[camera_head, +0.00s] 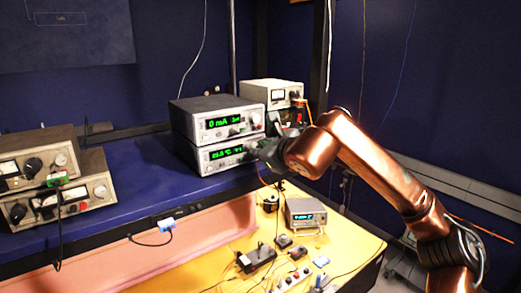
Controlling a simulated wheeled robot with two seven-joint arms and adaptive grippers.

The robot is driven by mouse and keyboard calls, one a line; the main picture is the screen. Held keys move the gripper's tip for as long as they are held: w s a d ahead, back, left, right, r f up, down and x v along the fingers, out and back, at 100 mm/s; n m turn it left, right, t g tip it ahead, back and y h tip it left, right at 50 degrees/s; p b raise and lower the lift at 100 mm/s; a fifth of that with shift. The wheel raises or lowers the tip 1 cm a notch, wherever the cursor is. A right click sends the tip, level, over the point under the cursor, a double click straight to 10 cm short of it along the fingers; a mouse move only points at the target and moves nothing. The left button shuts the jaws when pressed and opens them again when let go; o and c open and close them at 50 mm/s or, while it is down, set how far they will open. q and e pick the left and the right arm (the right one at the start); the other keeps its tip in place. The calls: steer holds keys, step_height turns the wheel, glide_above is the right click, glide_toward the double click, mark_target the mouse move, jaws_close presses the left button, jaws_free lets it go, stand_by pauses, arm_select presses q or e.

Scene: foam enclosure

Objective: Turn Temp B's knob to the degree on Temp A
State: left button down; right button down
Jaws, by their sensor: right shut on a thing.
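Two grey units with green displays are stacked on the blue shelf. The upper unit (217,120) reads about "0 mA" with more small digits, and has a round knob (256,117) at its right. The lower unit (213,158) shows a temperature-like reading in °C, too small to read surely. No Temp A or Temp B label is legible. My right gripper (259,149) reaches in from the right at the lower unit's right front and is shut on its knob, which the gripper hides. My left gripper is not in view.
A cream meter unit (272,93) stands behind the stack. Two stacked beige units (38,157) sit at the far left of the blue shelf (135,185). Below, a yellow bench (345,251) holds a small meter (305,213), dark blocks and cables. The shelf's middle is mostly clear.

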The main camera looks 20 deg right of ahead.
steer(key=shift+r, duration=0.1)
steer(key=c, duration=1.8)
jaws_free()
steer(key=shift+s, duration=0.1)
steer(key=v, duration=1.1)
steer(key=shift+s, duration=0.35)
steer(key=shift+d, duration=0.1)
